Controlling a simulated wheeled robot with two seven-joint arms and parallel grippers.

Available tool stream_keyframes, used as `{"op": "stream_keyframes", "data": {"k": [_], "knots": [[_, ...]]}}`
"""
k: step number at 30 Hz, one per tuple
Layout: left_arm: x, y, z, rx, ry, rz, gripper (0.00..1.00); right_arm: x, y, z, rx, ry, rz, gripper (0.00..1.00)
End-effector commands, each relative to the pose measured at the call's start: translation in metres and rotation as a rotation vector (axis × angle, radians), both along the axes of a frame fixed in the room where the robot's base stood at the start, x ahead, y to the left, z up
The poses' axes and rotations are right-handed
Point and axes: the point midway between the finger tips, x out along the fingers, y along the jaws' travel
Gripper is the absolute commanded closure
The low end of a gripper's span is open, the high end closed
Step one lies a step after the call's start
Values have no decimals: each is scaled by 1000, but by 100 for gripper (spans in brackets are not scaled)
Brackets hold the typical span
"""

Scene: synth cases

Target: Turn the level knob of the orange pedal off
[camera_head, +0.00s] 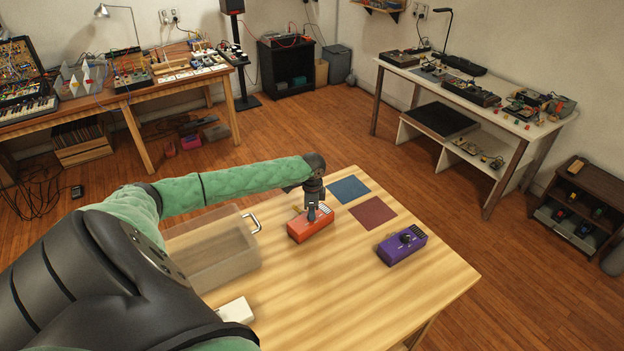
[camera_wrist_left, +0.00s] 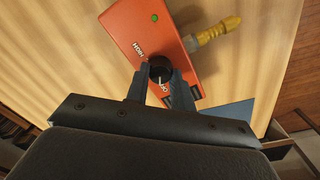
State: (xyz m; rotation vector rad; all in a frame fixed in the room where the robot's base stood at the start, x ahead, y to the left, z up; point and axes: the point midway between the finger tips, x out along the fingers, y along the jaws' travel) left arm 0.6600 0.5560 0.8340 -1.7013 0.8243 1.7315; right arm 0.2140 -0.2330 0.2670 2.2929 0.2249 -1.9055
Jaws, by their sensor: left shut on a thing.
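The orange pedal (camera_head: 312,228) lies on the wooden table, below and beside the blue and dark red squares. In the left wrist view the orange pedal (camera_wrist_left: 125,20) shows a green light, the word HIGH and partly hidden lettering by the fingers. Its black level knob (camera_wrist_left: 159,66) stands between the fingertips of my left gripper (camera_wrist_left: 158,73), which is shut on it. A pale mark shows on the knob's near side, but its exact setting is hard to read. In the head view my left gripper (camera_head: 312,214) reaches down onto the pedal. My right gripper is not in view.
A purple pedal (camera_head: 402,248) with a black knob lies to the right. A clear bin (camera_head: 205,262) with a metal handle stands at left. A yellow plug (camera_wrist_left: 216,32) sticks out beside the orange pedal. The table front is mostly clear.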

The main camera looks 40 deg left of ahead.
Motion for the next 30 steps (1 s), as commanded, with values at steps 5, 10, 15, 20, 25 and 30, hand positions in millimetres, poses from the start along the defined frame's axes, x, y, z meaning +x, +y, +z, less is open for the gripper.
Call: {"op": "stream_keyframes", "data": {"k": [5,10,15,20,25,30], "knots": [[1,0,0,0,-1,27,99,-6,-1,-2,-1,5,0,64],[1,0,0,0,-1,26,99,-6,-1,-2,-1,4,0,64],[0,0,0,0,-1,25,54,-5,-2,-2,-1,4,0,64],[0,0,0,-1,-1,25,54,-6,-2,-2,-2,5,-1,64],[0,0,2,0,-2,24,54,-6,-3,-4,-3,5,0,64],[1,1,18,0,-3,23,54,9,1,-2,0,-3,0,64]]}}
